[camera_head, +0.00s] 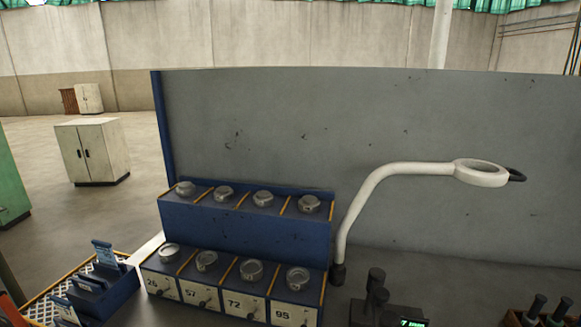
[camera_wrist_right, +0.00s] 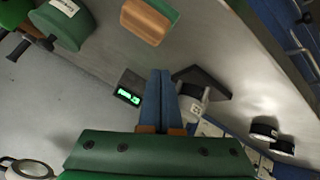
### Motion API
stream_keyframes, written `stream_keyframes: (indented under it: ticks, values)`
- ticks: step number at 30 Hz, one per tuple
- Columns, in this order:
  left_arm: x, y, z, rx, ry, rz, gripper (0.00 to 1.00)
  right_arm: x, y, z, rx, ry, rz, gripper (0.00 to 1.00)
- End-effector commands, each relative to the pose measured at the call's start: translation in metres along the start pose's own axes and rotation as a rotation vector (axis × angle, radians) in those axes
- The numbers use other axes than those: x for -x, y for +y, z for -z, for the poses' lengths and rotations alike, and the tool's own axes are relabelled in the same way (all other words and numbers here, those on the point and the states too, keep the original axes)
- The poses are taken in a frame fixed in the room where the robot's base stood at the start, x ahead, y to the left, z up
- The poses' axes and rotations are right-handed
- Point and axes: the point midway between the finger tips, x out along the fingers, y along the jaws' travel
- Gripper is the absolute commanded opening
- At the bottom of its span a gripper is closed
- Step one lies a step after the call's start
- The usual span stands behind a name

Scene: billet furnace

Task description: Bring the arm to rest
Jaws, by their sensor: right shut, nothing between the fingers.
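My right gripper (camera_wrist_right: 160,72) shows in the right wrist view. Its two blue fingers lie together, shut, with nothing between them. Its green body (camera_wrist_right: 150,150) fills the bottom of that view. The fingertips are over a grey surface, beside a small box with a lit green readout (camera_wrist_right: 128,97). The height of the fingers above the surface is hard to tell. Neither gripper shows in the head view, and my left gripper is in no view.
A blue two-tier rack (camera_head: 245,235) holds several round metal pieces. A white lamp with a ring head (camera_head: 481,174) arches over the bench at right. A dark fixture (camera_head: 374,292) stands near its base. A blue holder (camera_head: 100,298) is at lower left. Green objects (camera_wrist_right: 62,25) border the wrist view.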

Motion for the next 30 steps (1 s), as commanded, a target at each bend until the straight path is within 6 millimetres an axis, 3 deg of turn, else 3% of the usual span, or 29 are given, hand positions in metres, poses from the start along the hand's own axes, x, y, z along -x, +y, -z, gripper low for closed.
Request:
stream_keyframes:
  ticks: [3,7,14,17,21,24,27,30]
  values:
    - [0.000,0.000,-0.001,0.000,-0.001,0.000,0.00,0.015,-0.054,-0.035,-0.097,-0.181,0.147,0.00]
    - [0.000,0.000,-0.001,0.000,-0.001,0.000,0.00,0.043,-0.110,-0.059,-0.165,-0.350,0.317,0.00]
    - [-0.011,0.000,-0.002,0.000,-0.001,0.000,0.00,-0.032,-0.144,-0.115,-0.143,-0.409,0.324,0.00]
    - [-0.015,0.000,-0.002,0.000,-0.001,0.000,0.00,-0.061,-0.162,-0.148,-0.135,-0.434,0.330,0.00]
    - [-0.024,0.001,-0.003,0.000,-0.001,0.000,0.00,-0.095,-0.190,-0.218,-0.119,-0.482,0.340,0.00]
    - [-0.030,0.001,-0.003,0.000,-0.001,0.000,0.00,-0.105,-0.207,-0.275,-0.105,-0.516,0.349,0.00]
    - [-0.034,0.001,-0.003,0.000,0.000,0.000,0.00,-0.102,-0.216,-0.319,-0.094,-0.541,0.354,0.00]
    - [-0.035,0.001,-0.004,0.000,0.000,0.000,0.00,-0.097,-0.219,-0.342,-0.088,-0.553,0.356,0.00]
